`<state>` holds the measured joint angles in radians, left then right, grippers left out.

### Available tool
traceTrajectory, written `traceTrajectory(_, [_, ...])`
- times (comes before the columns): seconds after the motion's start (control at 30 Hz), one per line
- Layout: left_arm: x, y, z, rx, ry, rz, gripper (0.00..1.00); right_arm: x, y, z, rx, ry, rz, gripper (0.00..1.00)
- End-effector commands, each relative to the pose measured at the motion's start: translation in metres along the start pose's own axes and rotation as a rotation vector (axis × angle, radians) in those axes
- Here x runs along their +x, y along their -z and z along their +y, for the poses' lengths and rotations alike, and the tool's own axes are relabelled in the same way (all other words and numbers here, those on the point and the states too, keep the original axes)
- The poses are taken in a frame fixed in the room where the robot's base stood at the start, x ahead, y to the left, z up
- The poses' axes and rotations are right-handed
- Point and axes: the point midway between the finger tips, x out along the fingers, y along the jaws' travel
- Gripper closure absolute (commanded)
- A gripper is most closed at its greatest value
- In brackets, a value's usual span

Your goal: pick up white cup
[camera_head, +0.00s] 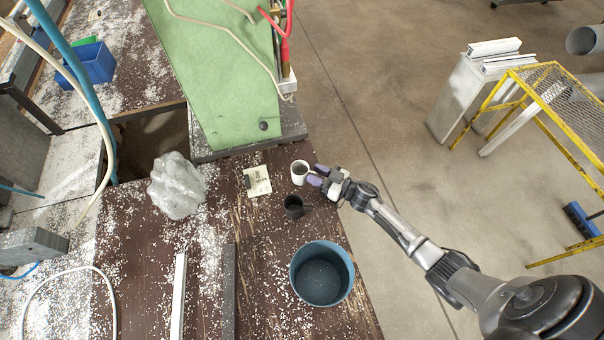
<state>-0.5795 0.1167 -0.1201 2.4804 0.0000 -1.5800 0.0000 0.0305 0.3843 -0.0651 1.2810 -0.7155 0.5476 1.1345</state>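The white cup (299,174) stands upright on the brown bench near its right edge, with a dark inside. My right gripper (318,175) comes in from the right, close beside the cup. Its two purple-tipped fingers are spread apart and point at the cup's right side. I cannot tell whether a fingertip touches the cup; the cup's right side is partly hidden by the fingers. My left gripper is not in view.
A black mug (293,207) stands just below the white cup. A blue-grey bucket (321,274) is nearer the front. A paper note (257,181), a crumpled clear bag (177,186) and a green machine (222,70) are left and behind. Metal profiles (179,300) lie at front left.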

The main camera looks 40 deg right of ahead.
Motion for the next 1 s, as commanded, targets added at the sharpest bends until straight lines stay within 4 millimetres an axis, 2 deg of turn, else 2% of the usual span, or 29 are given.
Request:
traceTrajectory(0.03, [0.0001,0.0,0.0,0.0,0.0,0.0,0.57,-0.0002,-0.0001,-0.0001,0.0,0.0,0.0,0.67])
traceTrajectory(0.37, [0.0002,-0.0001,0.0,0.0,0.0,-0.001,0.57,-0.0004,-0.0002,0.0,0.0,0.0,0.0,0.99])
traceTrajectory(1.0, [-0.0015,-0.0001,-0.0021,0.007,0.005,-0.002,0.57,-0.0006,0.0059,-0.0003,-0.002,0.001,-0.001,1.0])
